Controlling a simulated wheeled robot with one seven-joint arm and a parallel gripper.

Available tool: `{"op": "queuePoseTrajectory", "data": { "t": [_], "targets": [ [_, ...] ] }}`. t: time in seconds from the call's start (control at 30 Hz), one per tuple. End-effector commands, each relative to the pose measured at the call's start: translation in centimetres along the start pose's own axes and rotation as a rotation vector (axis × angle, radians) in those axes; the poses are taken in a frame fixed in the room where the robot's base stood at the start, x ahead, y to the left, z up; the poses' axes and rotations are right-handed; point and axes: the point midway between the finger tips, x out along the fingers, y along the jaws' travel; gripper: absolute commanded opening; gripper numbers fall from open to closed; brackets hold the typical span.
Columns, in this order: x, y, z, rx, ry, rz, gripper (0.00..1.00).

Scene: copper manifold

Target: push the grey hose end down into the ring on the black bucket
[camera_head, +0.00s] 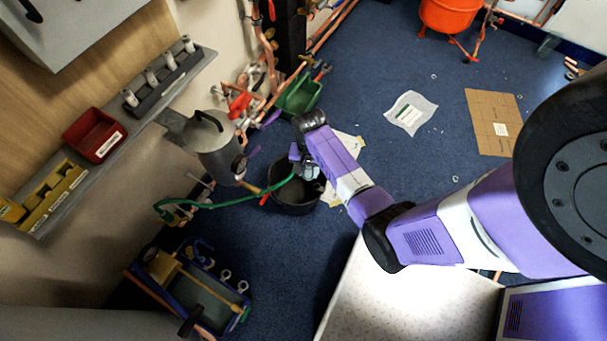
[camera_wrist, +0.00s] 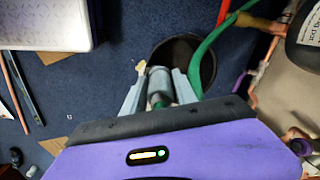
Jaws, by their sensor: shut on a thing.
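The black bucket (camera_head: 292,207) stands on the blue floor in the head view, and its dark opening also shows in the wrist view (camera_wrist: 176,48). My gripper (camera_head: 305,168) is over the bucket's rim. In the wrist view my gripper (camera_wrist: 157,88) is shut on the grey hose end (camera_wrist: 158,78), which sits between the two fingers with a bit of green behind it. The green hose (camera_head: 228,202) runs from the left to the bucket and passes beside the right finger in the wrist view (camera_wrist: 203,58). I cannot make out the ring, nor whether the hose end touches it.
A grey metal tank (camera_head: 216,147) with copper pipes stands left of the bucket. A green bin (camera_head: 299,97) is behind it. A blue tool tray (camera_head: 203,293) lies at the front left. Cardboard (camera_head: 491,121) lies at the right. The floor between is mostly clear.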

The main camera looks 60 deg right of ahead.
Motion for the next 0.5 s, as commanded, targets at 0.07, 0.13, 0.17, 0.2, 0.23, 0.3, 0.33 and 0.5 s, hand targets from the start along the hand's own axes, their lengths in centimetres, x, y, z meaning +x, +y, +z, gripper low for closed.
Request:
{"op": "queuePoseTrajectory", "data": {
  "t": [0.07,0.13,0.17,0.2,0.23,0.3,0.33,0.5],
  "targets": [
    [0.1,0.3,-0.8,0.007,0.001,-0.001,0.00],
    [0.1,0.6,-1.3,0.011,0.002,-0.002,0.00],
    [0.1,0.7,-1.6,0.013,0.002,-0.002,0.00],
    [0.2,0.8,-1.9,0.016,0.002,-0.002,0.00],
    [0.2,0.9,-2.1,0.018,0.002,-0.001,0.00],
    [0.2,1.3,-2.7,0.022,0.001,-0.001,0.00],
    [0.2,1.4,-2.9,0.024,0.001,-0.001,0.00],
    [0.2,2.1,-4.3,0.036,0.002,-0.002,0.00]
  ]
}}
